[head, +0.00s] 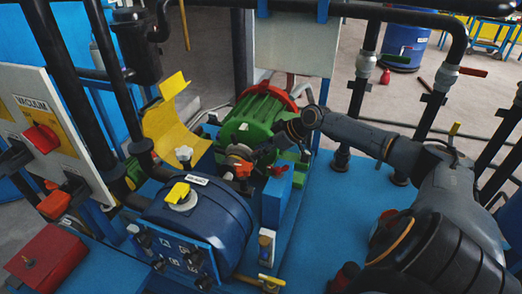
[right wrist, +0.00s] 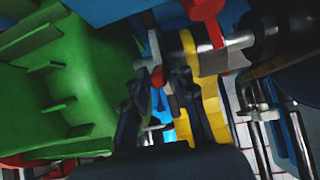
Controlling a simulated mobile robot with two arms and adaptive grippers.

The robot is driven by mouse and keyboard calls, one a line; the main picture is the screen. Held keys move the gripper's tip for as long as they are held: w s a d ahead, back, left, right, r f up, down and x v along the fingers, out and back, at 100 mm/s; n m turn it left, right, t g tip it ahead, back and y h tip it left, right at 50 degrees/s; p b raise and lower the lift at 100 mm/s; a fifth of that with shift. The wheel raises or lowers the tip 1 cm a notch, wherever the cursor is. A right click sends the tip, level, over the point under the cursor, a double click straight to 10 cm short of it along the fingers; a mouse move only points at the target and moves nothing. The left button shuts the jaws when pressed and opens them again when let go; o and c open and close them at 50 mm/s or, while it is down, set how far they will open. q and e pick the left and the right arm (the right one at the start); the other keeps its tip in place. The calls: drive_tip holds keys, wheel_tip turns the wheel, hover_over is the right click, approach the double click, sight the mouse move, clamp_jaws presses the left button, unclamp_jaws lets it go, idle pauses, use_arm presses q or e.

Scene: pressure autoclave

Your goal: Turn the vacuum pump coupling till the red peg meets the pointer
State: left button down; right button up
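The green pump motor (head: 258,118) lies behind the dark blue tank, and its ribbed body fills the left of the right wrist view (right wrist: 60,85). The coupling (head: 238,153) is a small greyish round part at the motor's near end, partly hidden by my right gripper. My right gripper (head: 258,150) reaches in from the right beside it. In the right wrist view its two dark fingers (right wrist: 157,98) stand apart, with a small red peg (right wrist: 157,77) showing between their tips. I cannot tell whether they touch it. The pointer cannot be made out clearly. My left gripper is out of view.
The dark blue tank (head: 205,215) with a yellow-handled cap (head: 180,193) stands in front. An orange-red handle (head: 243,169) and a red handle (head: 278,170) sit close to my right gripper. A vacuum panel (head: 35,130) is at left.

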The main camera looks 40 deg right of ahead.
clamp_jaws()
